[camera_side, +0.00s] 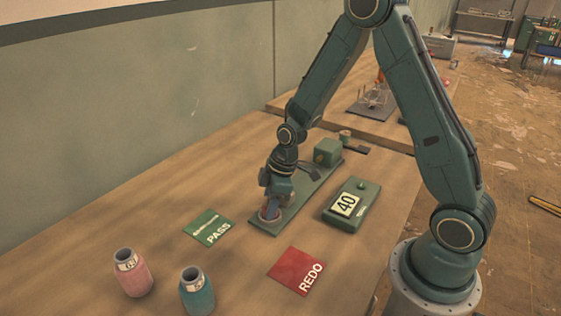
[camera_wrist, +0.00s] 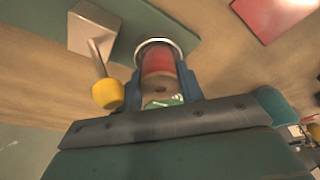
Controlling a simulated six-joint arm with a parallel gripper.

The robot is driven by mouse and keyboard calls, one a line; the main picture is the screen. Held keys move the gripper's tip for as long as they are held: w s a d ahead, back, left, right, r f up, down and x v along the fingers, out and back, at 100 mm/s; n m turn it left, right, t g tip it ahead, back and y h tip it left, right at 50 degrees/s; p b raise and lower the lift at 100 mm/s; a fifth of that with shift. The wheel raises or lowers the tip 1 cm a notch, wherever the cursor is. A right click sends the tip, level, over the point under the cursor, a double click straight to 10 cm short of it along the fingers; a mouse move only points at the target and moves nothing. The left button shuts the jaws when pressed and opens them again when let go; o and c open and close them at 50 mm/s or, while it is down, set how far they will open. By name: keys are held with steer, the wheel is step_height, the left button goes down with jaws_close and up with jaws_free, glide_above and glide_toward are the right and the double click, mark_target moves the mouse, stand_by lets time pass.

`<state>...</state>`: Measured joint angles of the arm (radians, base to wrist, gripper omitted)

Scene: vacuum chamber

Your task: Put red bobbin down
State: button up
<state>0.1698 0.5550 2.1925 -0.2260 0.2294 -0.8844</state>
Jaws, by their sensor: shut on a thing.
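The red bobbin (camera_wrist: 158,62) is between the blue fingers of my gripper (camera_wrist: 163,88) in the wrist view. Its far end meets a white ring (camera_wrist: 150,41) on the green plate. In the side view my gripper (camera_side: 270,205) is low over the near end of the long green plate (camera_side: 300,205), shut on the bobbin at the ring there. The fingers hide most of the bobbin in that view. Whether its end bears fully on the plate I cannot tell.
A green PASS card (camera_side: 210,228) and a red REDO card (camera_side: 297,271) lie nearby. A green box marked 40 (camera_side: 351,205) stands right of the plate. A yellow knob (camera_wrist: 107,93) sits beside the fingers.

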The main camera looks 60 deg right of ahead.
steer(key=o, duration=1.1)
steer(key=shift+f, duration=0.1)
steer(key=shift+c, duration=0.2)
steer(key=v, duration=1.2)
